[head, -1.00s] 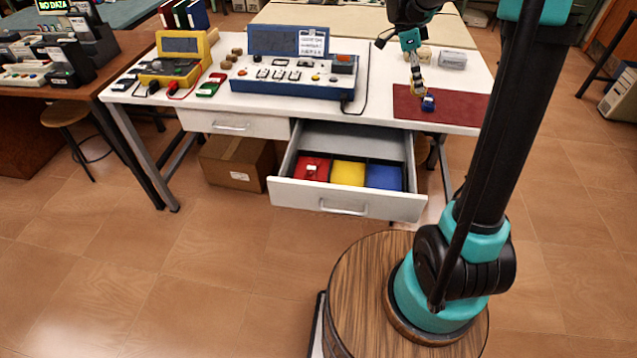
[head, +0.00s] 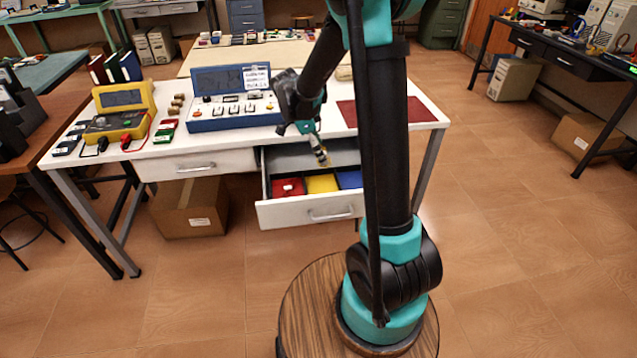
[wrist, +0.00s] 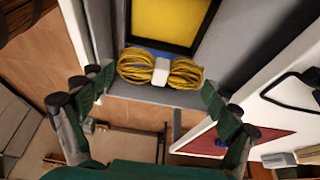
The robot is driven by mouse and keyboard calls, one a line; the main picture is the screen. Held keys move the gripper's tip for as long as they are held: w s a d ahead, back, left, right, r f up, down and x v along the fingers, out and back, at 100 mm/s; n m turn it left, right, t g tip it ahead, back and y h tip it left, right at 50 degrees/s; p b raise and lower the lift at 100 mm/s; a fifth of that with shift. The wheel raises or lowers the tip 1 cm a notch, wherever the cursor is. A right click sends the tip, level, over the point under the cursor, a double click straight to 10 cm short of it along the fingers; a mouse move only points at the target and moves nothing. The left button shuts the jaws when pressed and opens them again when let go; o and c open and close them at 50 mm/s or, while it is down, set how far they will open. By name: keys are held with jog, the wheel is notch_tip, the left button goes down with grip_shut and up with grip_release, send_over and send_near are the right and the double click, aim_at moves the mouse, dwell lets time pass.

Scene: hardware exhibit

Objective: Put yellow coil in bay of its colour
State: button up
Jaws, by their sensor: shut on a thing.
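My gripper (head: 318,152) hangs over the open drawer (head: 310,211), fingers down. It is shut on the yellow coil (wrist: 133,66), a bundle with a white band, held between the fingertips in the wrist view. In the head view the coil (head: 322,161) looks small, just above the bays. The yellow bay (head: 322,184) is the middle one; in the wrist view its floor (wrist: 170,22) is bare where visible, just beyond the coil. The red bay (head: 287,187) is left of it and holds a small red item with a white band. The blue bay (head: 349,179) is right, partly behind my arm.
A blue console (head: 232,112) and yellow meter (head: 118,125) stand left on the table. A cardboard box (head: 190,207) is below.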

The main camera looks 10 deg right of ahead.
aim_at(324, 187)
notch_tip(324, 187, down, 13)
jog(key=shift+f, duration=0.1)
dwell(0.5)
jog(key=shift+f, duration=0.15)
jog(key=o, duration=0.9)
jog(key=shift+c, duration=0.2)
jog(key=shift+o, duration=0.2)
jog(key=v, duration=1.2)
jog(key=s+d+n+t+y, duration=0.1)
jog(key=s+d+n, duration=0.2)
jog(key=s+n, duration=0.3)
jog(key=s+d+n+t+y, duration=0.1)
jog(key=s+d+n+y, duration=0.1)
jog(key=s+n, duration=0.4)
jog(key=s+d+r+n+t+y, duration=0.1)
jog(key=s+d+n+t, duration=0.1)
jog(key=s+n, duration=0.4)
jog(key=s+d, duration=0.1)
jog(key=s, duration=0.3)
jog(key=shift+d, duration=0.3)
